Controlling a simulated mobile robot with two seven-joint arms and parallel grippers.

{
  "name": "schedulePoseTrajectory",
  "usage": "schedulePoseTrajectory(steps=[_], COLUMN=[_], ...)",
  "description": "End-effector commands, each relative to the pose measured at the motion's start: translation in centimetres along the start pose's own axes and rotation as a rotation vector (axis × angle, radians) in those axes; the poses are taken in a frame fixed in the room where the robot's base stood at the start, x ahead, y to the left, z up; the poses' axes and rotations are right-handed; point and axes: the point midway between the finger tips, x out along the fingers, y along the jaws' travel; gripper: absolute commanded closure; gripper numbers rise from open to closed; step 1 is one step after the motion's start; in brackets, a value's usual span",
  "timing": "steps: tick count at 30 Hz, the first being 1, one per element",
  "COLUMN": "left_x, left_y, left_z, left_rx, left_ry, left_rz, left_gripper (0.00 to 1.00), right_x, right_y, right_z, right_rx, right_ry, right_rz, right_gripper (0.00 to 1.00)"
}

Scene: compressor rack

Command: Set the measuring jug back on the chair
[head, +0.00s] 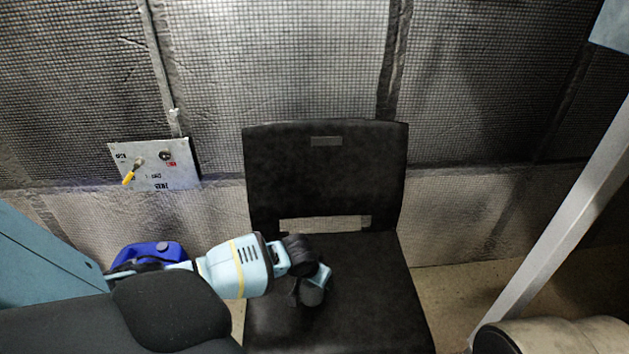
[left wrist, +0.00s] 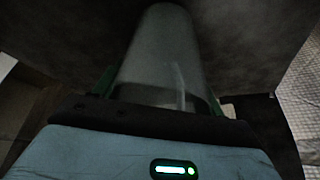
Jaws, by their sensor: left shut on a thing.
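The measuring jug (left wrist: 160,58) is a clear, greyish cylinder. In the left wrist view it fills the space between the green-edged fingers of my left gripper (left wrist: 160,88), which is shut on it. The black chair (head: 325,185) stands in the middle of the head view, with its seat facing up. In that view my left gripper (head: 312,285) is over the left part of the seat. The jug is mostly hidden or hard to make out there, and I cannot tell whether it touches the seat. My right gripper is not in view.
A blue object (head: 150,251) lies left of the chair, partly behind my arm. A control panel (head: 155,164) with a yellow-handled switch is on the padded wall. A slanted metal post (head: 555,220) and a beige cylinder (head: 560,336) are at right. The seat's right side is clear.

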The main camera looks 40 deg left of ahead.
Motion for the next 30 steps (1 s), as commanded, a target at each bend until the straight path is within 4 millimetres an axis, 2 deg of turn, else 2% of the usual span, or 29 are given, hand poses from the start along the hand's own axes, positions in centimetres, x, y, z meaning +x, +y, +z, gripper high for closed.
schedulePoseTrajectory(steps=[15,16,21,30], left_x=[0.80,0.84,0.79,0.64], left_y=[0.05,0.04,0.03,0.00], left_z=[0.31,0.34,0.31,0.23], left_rx=[0.000,0.000,0.000,0.000], left_ry=[0.001,0.001,0.001,0.002], left_rz=[0.001,0.000,0.000,0.000], left_gripper=[0.59,0.29,0.08,0.08], right_x=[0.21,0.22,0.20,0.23], right_y=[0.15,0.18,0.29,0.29], right_z=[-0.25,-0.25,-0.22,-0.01], right_rx=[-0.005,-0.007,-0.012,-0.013], right_ry=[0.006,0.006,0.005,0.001], right_rz=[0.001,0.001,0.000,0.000], right_gripper=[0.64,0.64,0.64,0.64])
